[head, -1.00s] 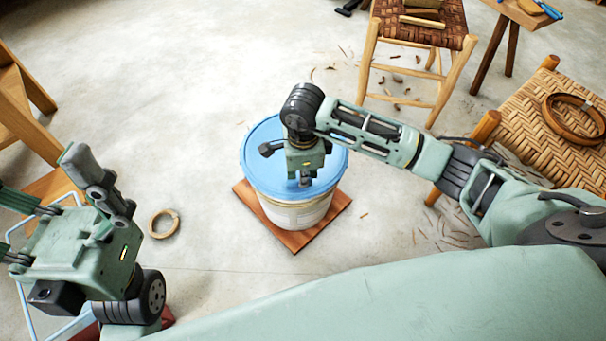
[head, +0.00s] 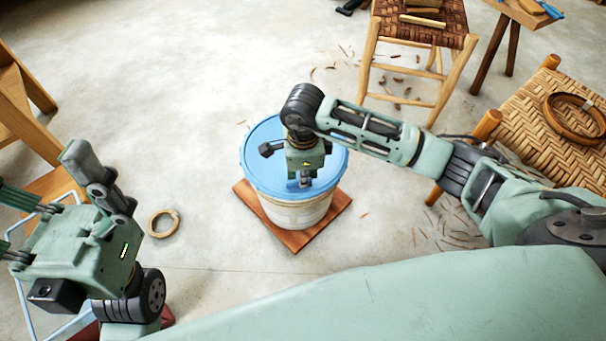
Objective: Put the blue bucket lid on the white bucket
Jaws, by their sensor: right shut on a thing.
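The blue bucket lid (head: 264,157) lies over the top of the white bucket (head: 297,215) and looks about level. I cannot tell whether its rim is pressed down all around. The bucket stands upright on a brown wooden board on the floor. My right gripper (head: 305,182) points down over the middle of the lid and is shut on it; the fingers hide the part they hold. My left gripper (head: 100,188) is at the lower left, well apart from the bucket, with its fingers pointing up. Its opening is not clear from this angle.
The wooden board (head: 337,206) sticks out around the bucket. A tan ring (head: 163,223) lies on the floor to its left. A stool with a woven seat (head: 425,28) and a woven chair (head: 545,125) with a bark hoop stand at the right.

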